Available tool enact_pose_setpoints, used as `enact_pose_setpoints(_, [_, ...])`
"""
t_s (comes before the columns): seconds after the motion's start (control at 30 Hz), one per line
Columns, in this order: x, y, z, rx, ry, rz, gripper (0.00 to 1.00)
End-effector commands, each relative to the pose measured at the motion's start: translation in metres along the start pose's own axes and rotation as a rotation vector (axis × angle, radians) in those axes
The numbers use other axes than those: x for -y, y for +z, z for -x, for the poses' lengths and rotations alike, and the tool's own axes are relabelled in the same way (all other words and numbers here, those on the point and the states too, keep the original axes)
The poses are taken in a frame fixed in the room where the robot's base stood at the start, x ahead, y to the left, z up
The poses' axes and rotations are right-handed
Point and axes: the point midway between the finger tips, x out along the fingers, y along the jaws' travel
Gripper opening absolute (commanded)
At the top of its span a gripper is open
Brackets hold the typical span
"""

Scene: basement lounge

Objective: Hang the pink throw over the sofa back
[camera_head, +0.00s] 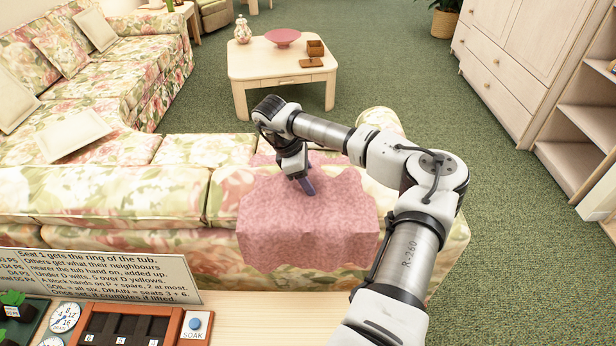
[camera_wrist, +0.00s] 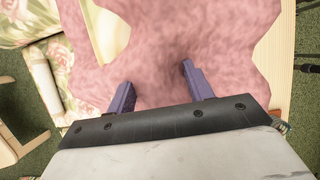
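The pink throw (camera_head: 305,235) lies draped across the top of the floral sofa back (camera_head: 130,195), toward the sofa's right end. A broad part hangs down the near side, and some shows on the seat side behind my arm. Its edges are wavy. My gripper (camera_head: 309,190) is just above the throw's top, fingers pointing down. In the wrist view, the two purple fingers of my gripper (camera_wrist: 157,77) are apart, with the pink throw (camera_wrist: 175,35) spread beneath and beyond them. I see no cloth pinched between them. Whether the fingertips touch the cloth cannot be told.
A wooden console (camera_head: 270,318) stands in front of the sofa, with a text sign (camera_head: 100,275) and a panel with a blue button (camera_head: 195,323). A coffee table (camera_head: 283,72) with a vase and pink bowl stands beyond. Cabinets (camera_head: 520,60) line the right. Green carpet is open between.

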Motion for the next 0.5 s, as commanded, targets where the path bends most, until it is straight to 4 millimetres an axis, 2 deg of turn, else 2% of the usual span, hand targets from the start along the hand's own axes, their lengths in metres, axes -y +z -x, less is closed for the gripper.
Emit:
enact_pose_setpoints(0.3, [0.0, -0.001, 0.001, 0.0, -0.001, 0.001, 0.52])
enact_pose_setpoints(0.43, [-0.001, -0.001, 0.013, 0.0, 0.003, 0.0, 0.52])
enact_pose_setpoints(0.5, [-0.001, -0.002, 0.025, 0.001, 0.004, 0.001, 0.52])
